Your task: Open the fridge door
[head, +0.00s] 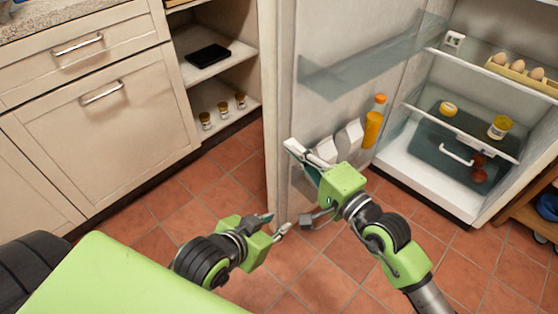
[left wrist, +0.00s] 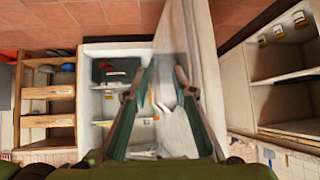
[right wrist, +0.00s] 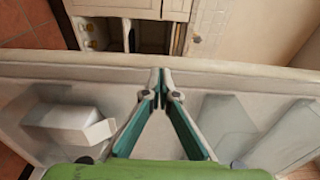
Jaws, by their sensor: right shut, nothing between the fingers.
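The fridge door (head: 335,40) stands swung wide open, its inner side with shelves facing the fridge interior (head: 425,165). My right gripper (head: 292,150) is shut and empty at the inner side of the door; in the right wrist view its joined fingertips (right wrist: 161,82) are by the door's edge. I cannot tell whether they touch it. My left gripper (head: 279,223) is open and empty, low in front of the door's free edge. In the left wrist view its fingers (left wrist: 162,74) are apart, with the door (left wrist: 205,80) on the right. The fridge handle is hidden.
A white carton (right wrist: 62,122) and an orange bottle (head: 373,122) are in the door shelf. Eggs (head: 518,68) and jars stand inside the fridge. Cream cabinets (head: 110,130) and an open shelf unit (head: 215,75) are left of the door. Tiled floor (head: 150,225) lies between.

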